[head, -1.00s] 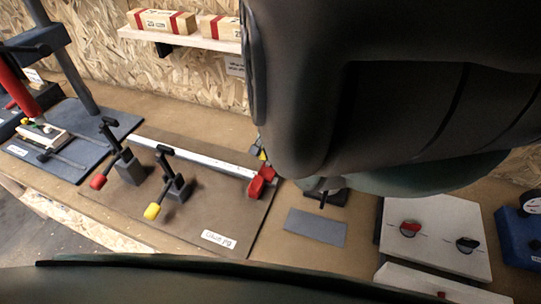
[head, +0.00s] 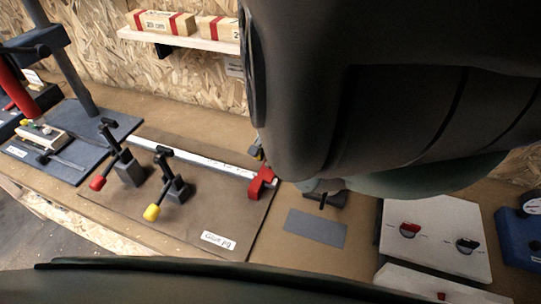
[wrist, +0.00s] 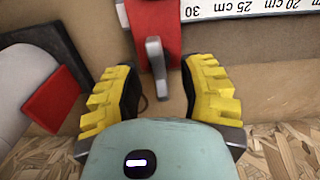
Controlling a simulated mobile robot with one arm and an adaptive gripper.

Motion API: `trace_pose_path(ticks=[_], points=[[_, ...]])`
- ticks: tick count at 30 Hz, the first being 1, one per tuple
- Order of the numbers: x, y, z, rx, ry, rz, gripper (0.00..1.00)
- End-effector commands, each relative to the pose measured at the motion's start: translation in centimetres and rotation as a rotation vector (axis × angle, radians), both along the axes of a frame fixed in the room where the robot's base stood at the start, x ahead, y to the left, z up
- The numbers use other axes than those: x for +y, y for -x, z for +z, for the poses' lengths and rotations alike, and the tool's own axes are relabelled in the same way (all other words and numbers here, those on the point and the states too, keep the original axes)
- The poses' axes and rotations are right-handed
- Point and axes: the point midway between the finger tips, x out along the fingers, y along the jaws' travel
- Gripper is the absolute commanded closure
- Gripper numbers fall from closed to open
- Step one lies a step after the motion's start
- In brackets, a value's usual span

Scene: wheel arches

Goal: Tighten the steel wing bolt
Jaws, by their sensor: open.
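The steel wing bolt (wrist: 155,66) is a grey metal piece on a red stop block (wrist: 154,22) beside the white ruler. In the wrist view its wing points down the picture, between my open fingers. My gripper (wrist: 163,88) has yellow padded fingers on either side of the bolt, with a visible gap to each. I cannot tell how deep the bolt sits between them. In the head view the red stop (head: 262,183) is at the right end of the ruler, next to my arm. The bolt cannot be made out there, and my arm hides most of the gripper.
Two toggle clamps, with a red handle (head: 97,183) and a yellow handle (head: 152,212), stand on the glue jig board (head: 130,205) left of the stop. A grey mat (head: 316,228) and a panel with knobs (head: 437,262) lie right. A shelf (head: 185,40) hangs behind.

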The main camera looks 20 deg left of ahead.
Motion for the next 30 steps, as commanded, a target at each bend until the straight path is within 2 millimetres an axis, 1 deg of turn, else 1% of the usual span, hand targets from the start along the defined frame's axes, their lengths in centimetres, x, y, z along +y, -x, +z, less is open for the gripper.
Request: trace_pose_path(ticks=[5,11,16,22,30], points=[[0.0,0.0,0.1,0.000,0.000,0.000,0.60],[0.0,-0.1,1.2,0.001,0.000,0.000,0.60],[0.0,0.0,2.8,0.000,0.000,0.000,0.60],[0.0,0.0,5.3,-0.001,-0.001,0.000,0.60],[0.0,-0.1,7.0,-0.002,0.004,0.001,0.60]])
